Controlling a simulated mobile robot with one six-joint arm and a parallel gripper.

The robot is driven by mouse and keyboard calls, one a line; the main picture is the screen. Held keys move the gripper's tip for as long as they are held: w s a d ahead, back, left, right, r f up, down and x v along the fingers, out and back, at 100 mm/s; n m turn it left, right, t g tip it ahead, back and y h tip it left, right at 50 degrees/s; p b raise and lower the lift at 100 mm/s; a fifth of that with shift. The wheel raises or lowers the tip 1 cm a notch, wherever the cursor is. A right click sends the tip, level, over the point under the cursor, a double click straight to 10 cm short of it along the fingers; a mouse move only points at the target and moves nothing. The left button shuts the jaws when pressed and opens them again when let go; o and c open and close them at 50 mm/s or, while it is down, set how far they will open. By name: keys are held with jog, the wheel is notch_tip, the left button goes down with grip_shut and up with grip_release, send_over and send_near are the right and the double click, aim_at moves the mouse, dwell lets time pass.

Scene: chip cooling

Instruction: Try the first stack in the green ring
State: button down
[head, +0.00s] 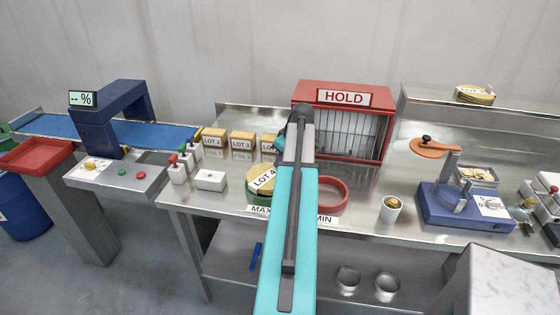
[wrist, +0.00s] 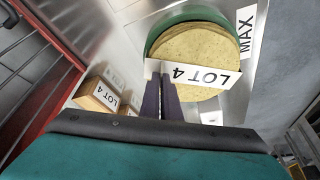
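A stack of round yellowish discs (wrist: 195,45) carries a white "LOT 4" label; it also shows in the head view (head: 258,171). The stack sits at the green ring (wrist: 160,33), whose rim shows along one side of it in the wrist view. A "MAX" sign (wrist: 247,32) lies beside it. My gripper (wrist: 162,77) has its two dark fingers close together, with their tips at the label's edge by the stack. I cannot tell whether they pinch anything. In the head view my arm hides the gripper's tips.
A red ring (head: 346,190) lies right of my arm near a "MIN" sign (head: 326,219). Behind stand labelled boxes (head: 242,139) and the red HOLD cage (head: 375,94). A white cup (head: 391,209) and a blue device (head: 455,208) stand to the right.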

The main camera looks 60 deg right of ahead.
jog(key=shift+f+b, duration=0.3)
jog(key=shift+f, duration=0.15)
dwell(0.6)
jog(key=c, duration=1.9)
grip_release()
jog(key=shift+b+v, duration=1.85)
jog(key=shift+v, duration=5.1)
